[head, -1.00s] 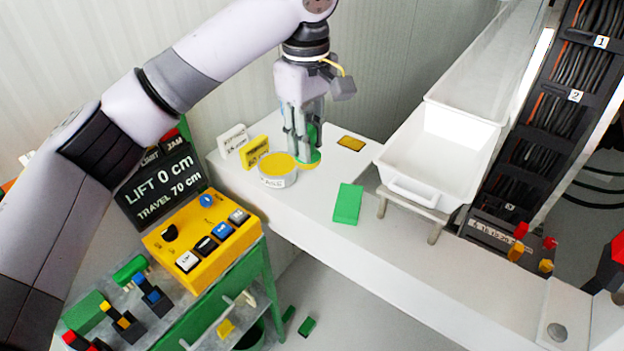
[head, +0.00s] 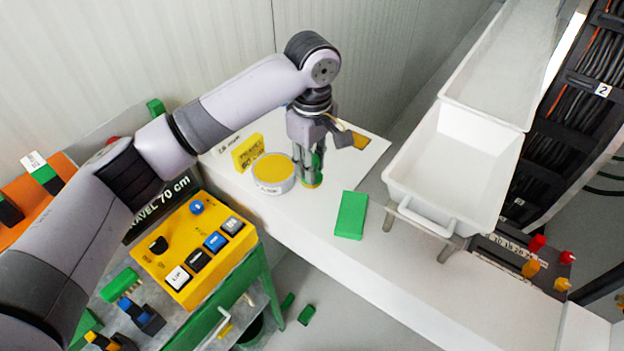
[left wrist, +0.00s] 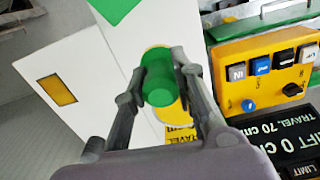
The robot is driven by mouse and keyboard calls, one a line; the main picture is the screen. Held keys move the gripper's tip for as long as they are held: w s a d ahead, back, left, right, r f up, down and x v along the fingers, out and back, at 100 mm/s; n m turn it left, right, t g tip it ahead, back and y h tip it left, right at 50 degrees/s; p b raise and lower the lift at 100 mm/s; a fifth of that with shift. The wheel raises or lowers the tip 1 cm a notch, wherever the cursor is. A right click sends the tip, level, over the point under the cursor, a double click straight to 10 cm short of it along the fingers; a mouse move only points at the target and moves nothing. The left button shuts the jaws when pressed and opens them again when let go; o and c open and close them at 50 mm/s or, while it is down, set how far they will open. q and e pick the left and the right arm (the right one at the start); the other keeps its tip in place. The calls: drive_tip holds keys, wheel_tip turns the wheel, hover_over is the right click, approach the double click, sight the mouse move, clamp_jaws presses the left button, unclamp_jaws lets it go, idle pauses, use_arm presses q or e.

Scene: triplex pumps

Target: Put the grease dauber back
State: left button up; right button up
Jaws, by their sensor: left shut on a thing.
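My left gripper (head: 308,178) points down over the white board and is shut on the grease dauber (head: 318,163). The dauber is green with a yellow lower end and stands upright between the fingers. Its green top also shows between the fingertips in the left wrist view (left wrist: 158,78). The dauber is just right of a round white tin (head: 272,185) with a yellow top. Whether the dauber's lower end touches the board is unclear. My right gripper is not in view.
A yellow sign (head: 247,152) stands behind the tin. A yellow square (head: 360,141) lies on the board's right part. A green block (head: 351,214) lies in front, beside a white trough (head: 450,170). A yellow button box (head: 190,245) stands at front left.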

use_arm(q)
wheel_tip(320, 180, down, 3)
drive_tip(key=shift+r, duration=0.15)
wheel_tip(320, 180, down, 3)
drive_tip(key=shift+f+p, duration=0.15)
drive_tip(key=shift+p, duration=0.5)
drive_tip(key=shift+f, duration=0.2)
drive_tip(key=shift+s+f, duration=0.1)
drive_tip(key=o, duration=1)
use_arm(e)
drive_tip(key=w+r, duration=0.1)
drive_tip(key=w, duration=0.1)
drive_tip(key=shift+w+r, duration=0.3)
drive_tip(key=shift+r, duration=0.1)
